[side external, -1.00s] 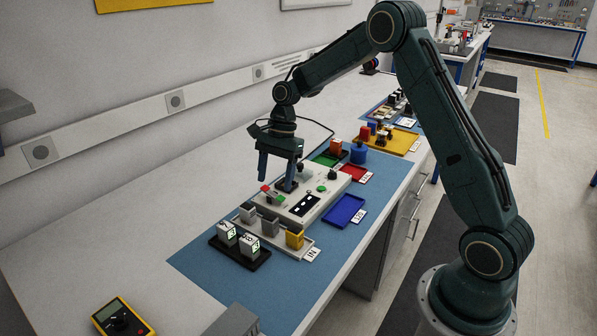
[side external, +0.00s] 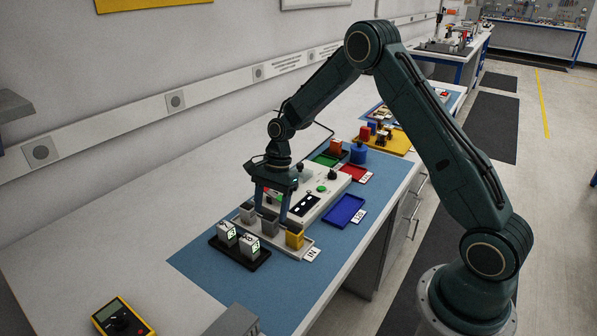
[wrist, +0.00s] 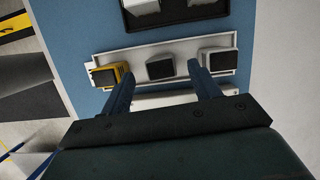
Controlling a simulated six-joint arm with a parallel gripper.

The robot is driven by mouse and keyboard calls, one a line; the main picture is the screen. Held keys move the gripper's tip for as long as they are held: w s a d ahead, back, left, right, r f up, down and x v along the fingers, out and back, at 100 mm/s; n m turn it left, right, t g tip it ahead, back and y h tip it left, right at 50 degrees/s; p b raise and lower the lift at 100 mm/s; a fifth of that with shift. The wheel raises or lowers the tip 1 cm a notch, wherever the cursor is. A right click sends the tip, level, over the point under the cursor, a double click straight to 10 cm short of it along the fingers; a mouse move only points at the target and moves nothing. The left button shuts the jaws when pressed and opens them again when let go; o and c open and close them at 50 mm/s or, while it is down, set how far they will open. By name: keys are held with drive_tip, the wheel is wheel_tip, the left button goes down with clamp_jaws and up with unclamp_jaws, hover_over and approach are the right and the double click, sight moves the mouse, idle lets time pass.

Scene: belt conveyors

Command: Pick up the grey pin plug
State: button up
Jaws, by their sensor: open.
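The tray (side external: 276,243) holds a row of three plugs, also seen in the wrist view (wrist: 110,53). The middle one is a darker grey plug (side external: 269,225), also seen in the wrist view (wrist: 159,68). A lighter grey plug (side external: 247,212) sits at one end and a yellow plug (side external: 294,238) at the other. I cannot make out pins, so which grey one is the pin plug is unclear. My gripper (wrist: 163,69) is open and empty, its fingers pointing down at the row. In the wrist view the middle grey plug lies between the fingertips. Contact is not visible.
A black holder (side external: 240,254) with two labelled units stands in front of the tray. A control panel box (side external: 315,205) is close behind. A blue tray (side external: 345,211) and a red tray (side external: 354,173) lie farther right. The blue mat (side external: 300,280) is clear in front.

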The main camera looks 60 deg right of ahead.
sight(270, 216)
drive_tip(key=shift+x, duration=2.6)
drive_tip(key=shift+d, duration=0.1)
drive_tip(key=c, duration=1.1)
